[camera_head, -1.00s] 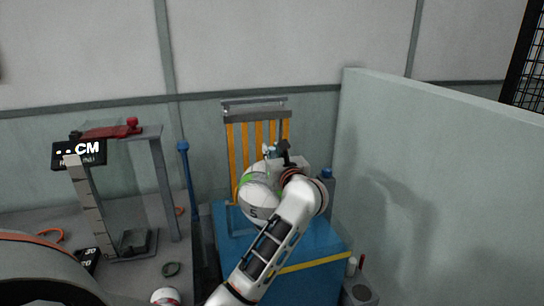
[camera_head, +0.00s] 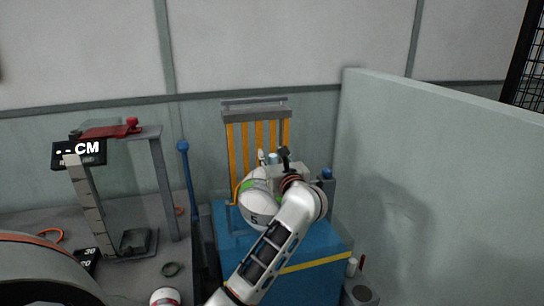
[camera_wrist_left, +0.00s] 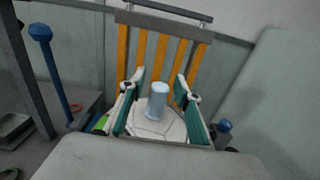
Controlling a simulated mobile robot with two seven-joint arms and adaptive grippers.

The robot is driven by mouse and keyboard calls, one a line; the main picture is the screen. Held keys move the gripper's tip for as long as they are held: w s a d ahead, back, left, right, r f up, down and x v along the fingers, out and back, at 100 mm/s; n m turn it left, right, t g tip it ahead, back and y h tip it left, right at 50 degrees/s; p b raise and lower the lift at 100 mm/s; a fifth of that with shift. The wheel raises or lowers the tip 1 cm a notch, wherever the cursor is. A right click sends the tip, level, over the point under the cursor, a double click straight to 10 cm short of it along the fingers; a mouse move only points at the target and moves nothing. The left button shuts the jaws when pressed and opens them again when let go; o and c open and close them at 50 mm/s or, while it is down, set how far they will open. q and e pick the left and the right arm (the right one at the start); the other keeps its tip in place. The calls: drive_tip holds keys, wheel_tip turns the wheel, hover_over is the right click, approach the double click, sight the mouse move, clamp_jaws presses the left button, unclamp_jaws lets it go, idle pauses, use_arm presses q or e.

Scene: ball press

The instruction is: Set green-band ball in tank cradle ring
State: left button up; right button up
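The white ball (camera_head: 255,211), with a green band and a dark mark, sits low over the blue tank (camera_head: 310,251), in front of the yellow-slatted frame. The cradle ring is hidden, so I cannot tell whether the ball rests in it. My left gripper (camera_head: 274,157) is at the ball's top. In the left wrist view its teal-lined fingers (camera_wrist_left: 161,91) stand apart, with a pale cylinder (camera_wrist_left: 158,101) between them and gaps visible on both sides. The ball's white top (camera_wrist_left: 158,131) shows below that cylinder. My right gripper is not in view.
The yellow-slatted frame (camera_head: 258,133) stands behind the ball. A pale wall panel (camera_head: 440,180) closes off the right. A blue-topped post (camera_head: 187,175) and a grey stand with a CM display (camera_head: 80,152) are at left. A red-banded white object (camera_head: 165,297) shows at the bottom edge.

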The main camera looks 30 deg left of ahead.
use_arm(q)
drive_tip(key=s+d+m+t+y, duration=0.25)
drive_tip(key=s+d+m, duration=0.35)
drive_tip(key=s+d, duration=0.4)
drive_tip(key=s+d+f+m+t+h, duration=0.2)
drive_tip(key=d+f+m+t+h, duration=0.35)
drive_tip(key=m, duration=0.75)
drive_tip(key=s+d+f+m+t+h, duration=0.3)
drive_tip(key=d+f+m+h, duration=0.35)
drive_tip(key=m+h, duration=0.55)
drive_tip(key=s+d+f+m+g+h, duration=0.2)
drive_tip(key=s+f+m+g, duration=0.2)
drive_tip(key=f+m, duration=0.45)
drive_tip(key=s+d+f+m+g+h, duration=0.1)
drive_tip(key=s+d+f+m+g, duration=0.15)
drive_tip(key=s+f+m, duration=0.65)
drive_tip(key=s+a+f+m+g, duration=0.1)
drive_tip(key=s+a+f+g, duration=0.1)
drive_tip(key=f, duration=0.5)
drive_tip(key=s+a+f+m+g+y, duration=0.1)
drive_tip(key=s+f+g, duration=0.2)
drive_tip(key=f, duration=0.5)
drive_tip(key=shift+s+a+y+b, duration=0.3)
drive_tip(key=shift+s+a, duration=0.05)
drive_tip(key=shift+s, duration=0.55)
